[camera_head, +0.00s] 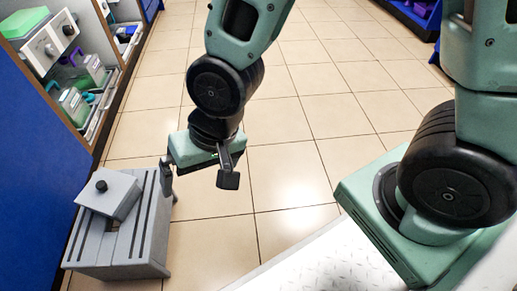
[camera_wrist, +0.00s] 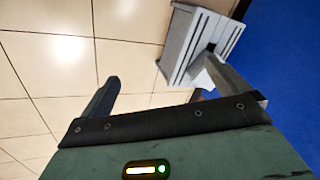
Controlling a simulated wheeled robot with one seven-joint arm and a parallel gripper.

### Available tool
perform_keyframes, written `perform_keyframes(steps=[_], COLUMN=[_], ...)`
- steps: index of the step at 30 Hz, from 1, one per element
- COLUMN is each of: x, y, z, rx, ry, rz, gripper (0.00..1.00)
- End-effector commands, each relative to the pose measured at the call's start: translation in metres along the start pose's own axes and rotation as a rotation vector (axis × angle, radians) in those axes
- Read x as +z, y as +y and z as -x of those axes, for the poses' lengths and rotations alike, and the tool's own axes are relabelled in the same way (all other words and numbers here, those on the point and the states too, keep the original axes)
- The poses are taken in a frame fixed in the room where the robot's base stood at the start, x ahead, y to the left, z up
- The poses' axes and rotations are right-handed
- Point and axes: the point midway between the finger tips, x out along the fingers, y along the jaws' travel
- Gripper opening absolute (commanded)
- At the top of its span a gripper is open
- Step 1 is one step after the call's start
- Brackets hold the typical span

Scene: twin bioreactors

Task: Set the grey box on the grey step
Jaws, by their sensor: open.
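The grey box (camera_head: 112,196) with a black knob on top sits on the grey step (camera_head: 149,235), at lower left in the head view. It is turned askew to the step's dark strips and lies toward the left side of the top; I cannot tell whether it overhangs. My gripper (camera_head: 198,178) is open and empty, above and to the right of the box, clear of it. In the wrist view the step (camera_wrist: 186,38) shows beyond my open gripper (camera_wrist: 161,72). The box (camera_wrist: 200,77) there is mostly hidden behind the right finger.
A shelf unit (camera_head: 82,75) with bins and containers stands at upper left, with a blue panel (camera_head: 30,150) beside the step. Tiled floor (camera_head: 300,120) is open to the right of the step. A purple item (camera_head: 421,8) shows on a blue unit at upper right.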

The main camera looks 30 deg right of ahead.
Motion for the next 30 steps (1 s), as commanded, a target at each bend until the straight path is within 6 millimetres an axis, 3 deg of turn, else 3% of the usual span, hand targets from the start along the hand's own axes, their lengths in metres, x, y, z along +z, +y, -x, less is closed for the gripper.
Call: perform_keyframes(steps=[3, 9, 14, 25, 30], x=[0.016, 0.046, 0.057, 0.057, 0.053], y=[0.018, 0.041, 0.048, 0.047, 0.039], z=[0.045, 0.095, 0.109, 0.113, 0.138], rx=[0.101, 0.187, 0.203, 0.204, 0.204], ry=[-0.05, -0.164, -0.208, -0.213, -0.212], rz=[0.241, 0.506, 0.582, 0.587, 0.587], gripper=[1.0, 1.0, 1.0, 1.0, 1.0])
